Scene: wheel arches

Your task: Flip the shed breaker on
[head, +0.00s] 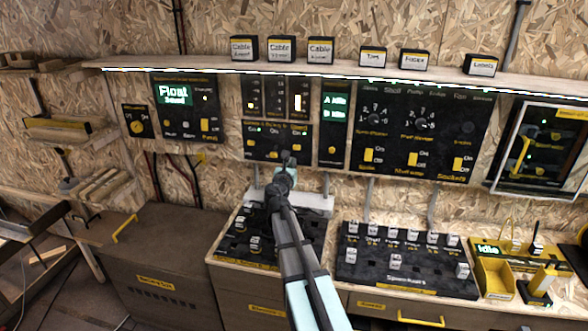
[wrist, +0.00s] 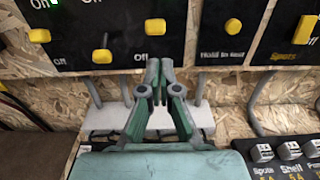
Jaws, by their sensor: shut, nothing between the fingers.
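My gripper (head: 287,158) is shut and empty, in front of the lower edge of a black breaker panel (head: 262,153) on the wall. In the wrist view the fingertips (wrist: 160,66) are together, just below that panel. A second yellow toggle (wrist: 102,56) sits lower left, and a third yellow toggle (wrist: 40,35) is further left. I cannot read which one is labelled shed. In the head view my gripper covers part of the panel's bottom right. I cannot tell whether the fingertips touch it.
A "Hold to test" panel (wrist: 225,45) adjoins on the right. A wide panel with knobs and yellow switches (head: 420,135) is beyond it. A lit shelf (head: 210,68) runs above. Grey conduits and a pale ledge (wrist: 190,118) are below, over desk panels (head: 405,258).

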